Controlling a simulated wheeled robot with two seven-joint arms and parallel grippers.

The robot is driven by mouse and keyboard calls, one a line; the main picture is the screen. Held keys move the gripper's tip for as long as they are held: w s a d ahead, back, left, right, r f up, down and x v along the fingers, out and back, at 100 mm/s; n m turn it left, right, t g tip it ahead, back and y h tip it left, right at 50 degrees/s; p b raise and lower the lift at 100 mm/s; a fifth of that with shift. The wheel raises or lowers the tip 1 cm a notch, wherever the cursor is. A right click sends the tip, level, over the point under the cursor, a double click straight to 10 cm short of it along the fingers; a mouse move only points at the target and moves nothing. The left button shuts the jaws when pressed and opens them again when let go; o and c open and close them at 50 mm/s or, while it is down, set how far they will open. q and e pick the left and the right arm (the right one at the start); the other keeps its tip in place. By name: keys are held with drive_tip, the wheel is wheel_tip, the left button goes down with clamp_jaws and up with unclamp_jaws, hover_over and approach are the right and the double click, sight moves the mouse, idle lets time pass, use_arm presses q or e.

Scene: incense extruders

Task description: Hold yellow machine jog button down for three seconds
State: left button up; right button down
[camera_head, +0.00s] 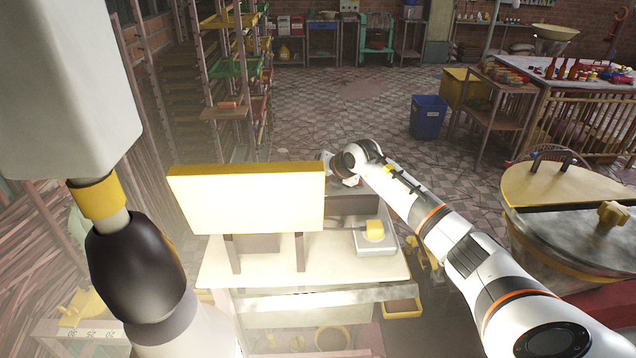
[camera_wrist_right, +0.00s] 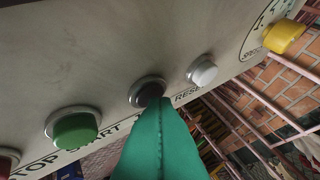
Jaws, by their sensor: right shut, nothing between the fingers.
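In the right wrist view a pale control panel (camera_wrist_right: 90,50) carries a row of buttons. The black button (camera_wrist_right: 148,91) sits between the green START button (camera_wrist_right: 77,130) and the white RESET button (camera_wrist_right: 202,71); its label is mostly hidden behind my fingers. My right gripper (camera_wrist_right: 161,103) is shut and empty, its green fingertips overlapping the black button's lower edge. I cannot tell whether it is pressed in. In the head view the yellow machine's upright panel (camera_head: 247,197) stands beside my right wrist; the right fingers are hidden there. My left gripper is not in view.
A yellow knob (camera_wrist_right: 285,36) sits at the panel's right end, and a red button (camera_wrist_right: 7,160) at its left. A large round drum (camera_head: 565,195) stands at the right.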

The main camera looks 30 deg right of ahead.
idle(0.4)
drive_tip(key=shift+r+p, duration=0.6)
drive_tip(key=shift+r, duration=0.35)
drive_tip(key=shift+r, duration=0.1)
wheel_tip(320, 180, up, 5)
drive_tip(key=p, duration=0.3)
drive_tip(key=shift+f, duration=0.2)
